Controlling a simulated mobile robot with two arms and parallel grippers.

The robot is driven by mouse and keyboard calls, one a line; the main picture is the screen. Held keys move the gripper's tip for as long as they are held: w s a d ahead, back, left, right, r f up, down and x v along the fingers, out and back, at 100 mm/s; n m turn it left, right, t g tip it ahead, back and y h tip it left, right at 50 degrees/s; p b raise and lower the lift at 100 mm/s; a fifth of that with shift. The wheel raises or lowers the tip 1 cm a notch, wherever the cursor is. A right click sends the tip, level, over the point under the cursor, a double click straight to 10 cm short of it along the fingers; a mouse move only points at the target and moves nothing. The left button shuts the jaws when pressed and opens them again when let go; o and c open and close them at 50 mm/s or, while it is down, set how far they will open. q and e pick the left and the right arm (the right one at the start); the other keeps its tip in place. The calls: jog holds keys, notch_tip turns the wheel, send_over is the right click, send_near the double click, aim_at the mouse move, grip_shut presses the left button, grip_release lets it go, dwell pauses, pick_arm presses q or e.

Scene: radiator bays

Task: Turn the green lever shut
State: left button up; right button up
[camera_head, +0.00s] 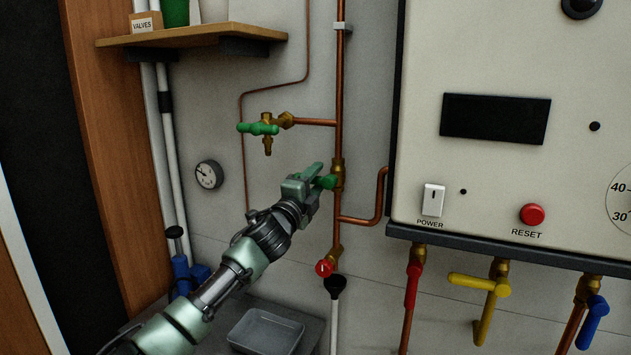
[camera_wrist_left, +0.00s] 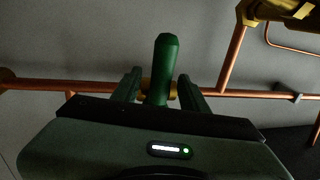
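The green lever (camera_head: 326,182) sits on a brass valve (camera_head: 338,172) on the vertical copper pipe (camera_head: 338,90). In the head view it sticks out to the left of the pipe. My left gripper (camera_head: 312,178) is at the lever and partly hides it. In the left wrist view the lever (camera_wrist_left: 161,68) stands between the two fingers of the gripper (camera_wrist_left: 159,88) and crosses the pipe (camera_wrist_left: 60,86). Narrow gaps seem to show on both sides, so the fingers look open around it. My right gripper is not in view.
A green-handled tap (camera_head: 258,128) is on a side branch above left. A red knob (camera_head: 324,267) is lower on the pipe. A control panel (camera_head: 480,200) stands right, with red (camera_head: 412,285), yellow (camera_head: 480,283) and blue levers (camera_head: 594,318) below. A gauge (camera_head: 209,174) is left.

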aim_at(314, 183)
pick_arm(q)
jog(key=b+v, duration=0.2)
jog(key=v, duration=0.4)
jog(key=shift+s+a+f, duration=0.1)
jog(key=shift+s+a, duration=0.05)
jog(key=shift+s, duration=0.15)
jog(key=shift+s+a+f, duration=0.1)
jog(key=shift+s+a, duration=0.1)
jog(key=shift+s, duration=0.35)
